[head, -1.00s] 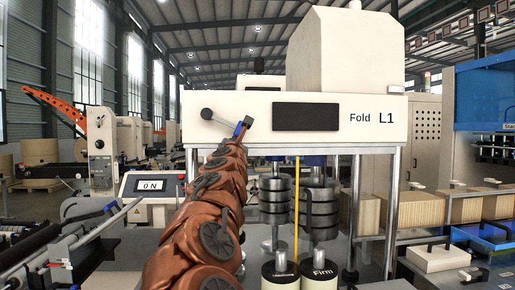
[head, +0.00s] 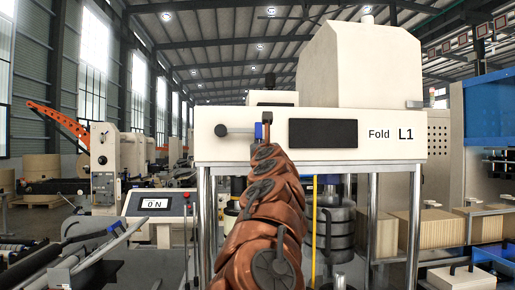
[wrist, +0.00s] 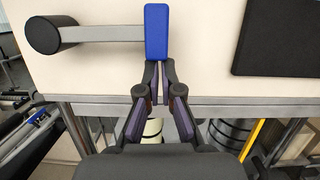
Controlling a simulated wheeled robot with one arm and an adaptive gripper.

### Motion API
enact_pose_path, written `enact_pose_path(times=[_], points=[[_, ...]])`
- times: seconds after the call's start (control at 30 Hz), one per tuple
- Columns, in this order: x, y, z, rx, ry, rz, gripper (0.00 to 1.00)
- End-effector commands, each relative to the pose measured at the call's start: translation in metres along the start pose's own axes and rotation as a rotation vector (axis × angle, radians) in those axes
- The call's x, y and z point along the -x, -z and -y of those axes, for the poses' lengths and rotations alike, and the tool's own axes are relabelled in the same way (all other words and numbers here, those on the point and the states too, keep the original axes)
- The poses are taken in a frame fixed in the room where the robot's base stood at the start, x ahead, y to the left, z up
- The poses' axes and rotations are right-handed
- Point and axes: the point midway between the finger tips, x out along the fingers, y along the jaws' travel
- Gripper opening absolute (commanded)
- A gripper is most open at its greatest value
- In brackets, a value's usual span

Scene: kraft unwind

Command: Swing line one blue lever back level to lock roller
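The line one blue lever has a dark round pivot (head: 221,130), a grey bar and a blue handle (head: 258,131) on the cream housing marked "Fold L1" (head: 400,134). Its bar is about level, reaching right from the pivot. In the wrist view the blue handle (wrist: 157,32) stands upright at the bar's right end. My gripper (wrist: 159,72) is just below the handle, its fingers drawn together with nothing seen between them. The tips meet or nearly meet the handle's lower end; contact is unclear. The gripper (head: 266,148) is small in the head view. I cannot identify the roller.
A black panel (head: 323,133) sits right of the lever. Metal posts (head: 373,222), dark stacked weights (head: 335,230) and a yellow strip (head: 315,230) are under the housing. A console reading "ON" (head: 155,204) stands left.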

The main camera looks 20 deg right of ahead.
Motion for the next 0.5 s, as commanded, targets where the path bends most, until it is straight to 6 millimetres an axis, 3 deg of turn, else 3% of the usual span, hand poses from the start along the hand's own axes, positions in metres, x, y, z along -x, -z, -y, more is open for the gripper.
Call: enact_pose_path(times=[0.03,0.5], points=[[0.0010,-0.0070,-0.0040,-0.002,-0.006,0.009,0.00],[0.0022,-0.0053,-0.0020,-0.002,-0.002,0.013,0.00]])
